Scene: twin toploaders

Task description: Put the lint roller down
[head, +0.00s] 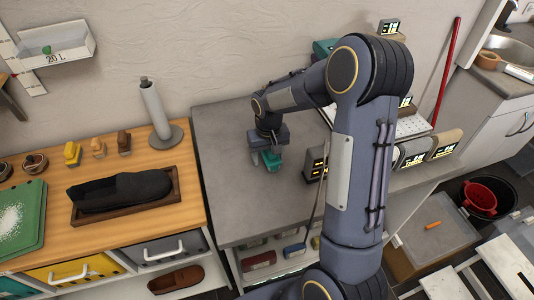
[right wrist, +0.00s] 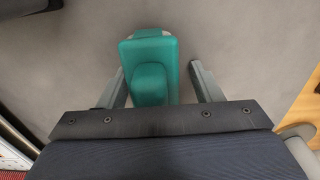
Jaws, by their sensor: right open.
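The lint roller (right wrist: 150,72) appears to be the teal block-shaped thing between the fingers of my right gripper (right wrist: 155,80). In the right wrist view the fingers are spread, with a clear gap between the lint roller and the right-hand finger. The left-hand finger is close beside it, and I cannot tell if they touch. In the head view my right gripper (head: 266,155) points down over the grey counter (head: 232,190), and the teal lint roller (head: 271,161) shows at its tips, apparently on the counter top. My left gripper is out of view.
A small dark device (head: 315,163) with a lit display stands right of the gripper. A white perforated board (head: 411,124) lies beyond my arm. On the wooden bench to the left are a dark shoe (head: 122,191) in a tray and a grey roll stand (head: 156,112). The counter's front left is clear.

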